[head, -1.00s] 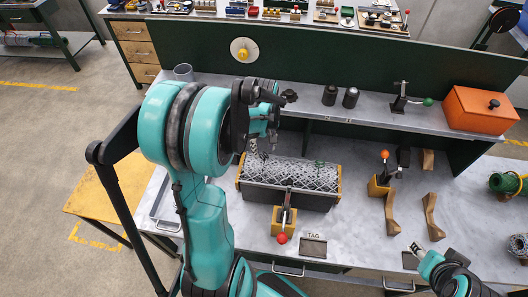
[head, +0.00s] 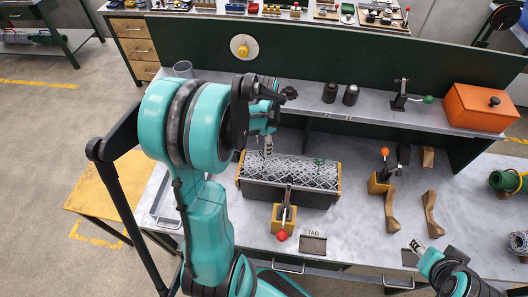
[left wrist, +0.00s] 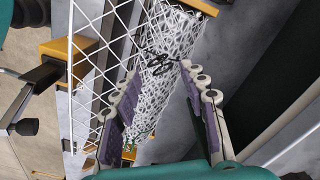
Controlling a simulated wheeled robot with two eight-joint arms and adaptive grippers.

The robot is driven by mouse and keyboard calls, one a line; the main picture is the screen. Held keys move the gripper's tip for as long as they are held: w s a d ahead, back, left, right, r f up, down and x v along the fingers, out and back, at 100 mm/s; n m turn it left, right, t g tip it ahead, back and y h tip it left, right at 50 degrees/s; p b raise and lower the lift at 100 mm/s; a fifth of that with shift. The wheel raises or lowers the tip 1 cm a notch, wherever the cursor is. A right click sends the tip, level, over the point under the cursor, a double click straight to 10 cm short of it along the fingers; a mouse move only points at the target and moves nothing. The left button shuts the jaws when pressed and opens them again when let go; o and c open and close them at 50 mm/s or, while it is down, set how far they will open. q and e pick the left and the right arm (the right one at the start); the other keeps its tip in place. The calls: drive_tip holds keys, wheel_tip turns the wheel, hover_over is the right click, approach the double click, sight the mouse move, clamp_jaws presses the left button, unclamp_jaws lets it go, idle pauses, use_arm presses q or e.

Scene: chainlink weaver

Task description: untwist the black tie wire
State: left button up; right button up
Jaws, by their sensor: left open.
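The black tie wire (left wrist: 158,62) shows in the left wrist view as a dark twisted loop with loose ends on the white chain-link mesh (left wrist: 165,30). In the head view the mesh (head: 300,172) covers a dark block, and the black wire cannot be made out there. My left gripper (head: 268,147) is over the mesh's upper left part. In the left wrist view its open fingers (left wrist: 158,82) stand on either side of the area just below the black wire, with nothing between them. My right gripper (head: 417,247) is at the lower right, away from the mesh; its jaw state is unclear.
A green wire tie (head: 318,163) is farther right on the mesh. A red-knobbed clamp (head: 282,235) stands in front of the block. An orange-knobbed clamp (head: 384,155) and wooden pieces (head: 391,212) are to the right. The orange box (head: 480,108) is on the rear shelf.

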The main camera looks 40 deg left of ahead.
use_arm(q)
drive_tip(key=m, duration=0.3)
drive_tip(key=m+b, duration=0.1)
drive_tip(key=m, duration=1)
drive_tip(key=shift+m+b, duration=0.3)
drive_tip(key=shift+b, duration=0.05)
wheel_tip(320, 180, down, 4)
drive_tip(key=b, duration=0.3)
